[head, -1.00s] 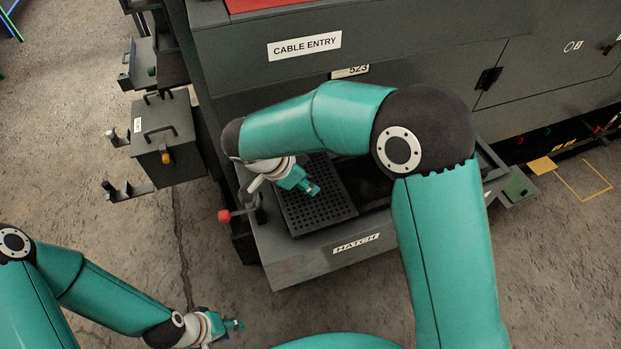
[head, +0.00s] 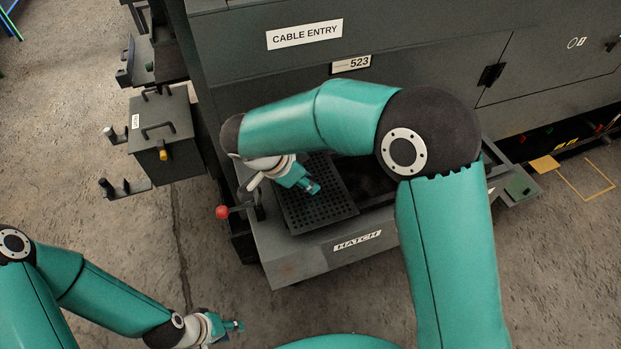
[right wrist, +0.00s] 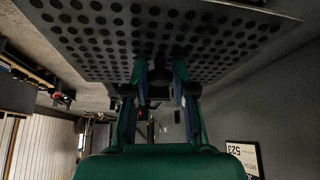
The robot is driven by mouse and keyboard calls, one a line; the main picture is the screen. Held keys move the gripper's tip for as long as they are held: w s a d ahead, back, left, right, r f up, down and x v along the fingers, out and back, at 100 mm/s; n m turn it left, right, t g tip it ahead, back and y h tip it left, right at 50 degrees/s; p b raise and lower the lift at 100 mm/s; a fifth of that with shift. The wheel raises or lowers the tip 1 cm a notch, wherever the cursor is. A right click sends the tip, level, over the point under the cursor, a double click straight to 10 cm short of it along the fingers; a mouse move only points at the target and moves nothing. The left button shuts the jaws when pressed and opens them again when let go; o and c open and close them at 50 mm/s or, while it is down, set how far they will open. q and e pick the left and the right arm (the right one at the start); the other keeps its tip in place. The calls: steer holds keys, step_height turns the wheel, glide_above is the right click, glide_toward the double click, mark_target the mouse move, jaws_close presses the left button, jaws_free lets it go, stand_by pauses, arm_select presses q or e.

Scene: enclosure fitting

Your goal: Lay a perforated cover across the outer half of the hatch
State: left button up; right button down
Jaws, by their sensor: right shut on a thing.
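The dark perforated cover (head: 330,207) lies over the left part of the hatch (head: 318,258) in the head view. The hatch is a grey tray-like frame labelled HATCH. My right gripper (head: 312,187) is at the cover's upper face and shut on it. In the right wrist view the cover (right wrist: 100,35) spans the top, with the fingers of the right gripper (right wrist: 158,85) against it. The exact grip point is hidden. I cannot tell if the cover rests fully on the frame. My left gripper (head: 236,326) is low over the floor, empty; its fingers are too small to judge.
A red-knobbed lever (head: 222,212) stands at the hatch's left side. A dark box with handles (head: 162,137) hangs at the left on the enclosure. The CABLE ENTRY panel (head: 400,45) rises behind. My right forearm hides part of the hatch. Bare floor lies in front.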

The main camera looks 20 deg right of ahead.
steer(key=c, duration=1)
jaws_free()
steer(key=shift+o, duration=0.2)
steer(key=shift+r, duration=0.1)
steer(key=shift+r+p, duration=0.4)
steer(key=shift+p, duration=0.3)
steer(key=shift+r+p, duration=0.35)
steer(key=shift+p, duration=0.25)
steer(key=b+v, duration=0.1)
steer(key=v, duration=1)
steer(key=shift+a+r, duration=0.25)
